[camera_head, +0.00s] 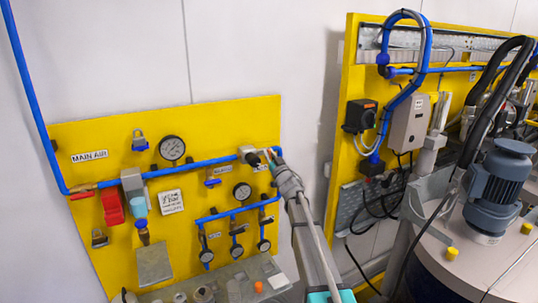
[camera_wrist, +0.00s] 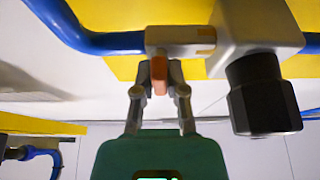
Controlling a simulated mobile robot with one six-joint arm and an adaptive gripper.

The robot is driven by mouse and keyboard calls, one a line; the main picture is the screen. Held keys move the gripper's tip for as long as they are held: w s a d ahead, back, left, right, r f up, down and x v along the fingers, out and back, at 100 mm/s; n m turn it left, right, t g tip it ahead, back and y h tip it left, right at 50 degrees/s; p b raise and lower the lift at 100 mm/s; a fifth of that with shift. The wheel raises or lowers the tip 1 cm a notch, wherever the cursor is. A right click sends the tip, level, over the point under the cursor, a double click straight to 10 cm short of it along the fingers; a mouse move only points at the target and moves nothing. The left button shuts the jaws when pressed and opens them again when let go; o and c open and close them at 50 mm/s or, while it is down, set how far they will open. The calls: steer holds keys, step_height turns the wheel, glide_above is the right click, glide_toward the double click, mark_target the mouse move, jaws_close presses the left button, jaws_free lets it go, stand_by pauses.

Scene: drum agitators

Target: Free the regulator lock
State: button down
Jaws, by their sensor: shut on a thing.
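A pale regulator block (camera_head: 247,152) sits on the blue air pipe near the upper right of the yellow panel. In the wrist view, the block (camera_wrist: 255,22) is close, with a black ribbed knob (camera_wrist: 262,95) hanging at the right. A small orange-brown tab (camera_wrist: 158,75), apparently the lock, sticks out of the light fitting left of the block. My gripper (camera_wrist: 160,76) has its two fingers shut on this tab, one on each side. In the head view my gripper (camera_head: 272,157) reaches the pipe just right of the block; the tab is hidden there.
A second yellow panel with hoses and a blue-grey motor (camera_head: 495,185) stand at right. Blue pipe (camera_wrist: 90,38) runs beside my fingers.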

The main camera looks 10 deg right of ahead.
steer(key=shift+n, duration=0.3)
steer(key=n+g+y, duration=0.1)
steer(key=n, duration=0.2)
steer(key=n+y+p, duration=0.1)
steer(key=n+y, duration=0.1)
steer(key=n, duration=0.1)
steer(key=shift+r+g, duration=0.1)
steer(key=shift+g, duration=0.3)
steer(key=n+g+y, duration=0.1)
steer(key=n, duration=0.2)
steer(key=n+g+p, duration=0.1)
steer(key=n, duration=0.2)
steer(key=shift+a+y+p, duration=0.1)
steer(key=shift+y+p, duration=0.2)
steer(key=shift+y, duration=0.1)
steer(key=n+g+p, duration=0.1)
steer(key=n, duration=0.2)
steer(key=n+g+p, duration=0.1)
steer(key=n, duration=0.2)
steer(key=shift+a+g+p, duration=0.1)
steer(key=shift+g+p, duration=0.2)
steer(key=shift+p, duration=0.05)
steer(key=shift+s+f+n+g+p, duration=0.15)
steer(key=shift+n+g+p, duration=0.2)
steer(key=shift+n, duration=0.5)
steer(key=shift+w+f+n+g+p, duration=0.15)
steer(key=shift+n+g+p, duration=0.2)
steer(key=shift+n, duration=0.5)
steer(key=shift+s, duration=0.1)
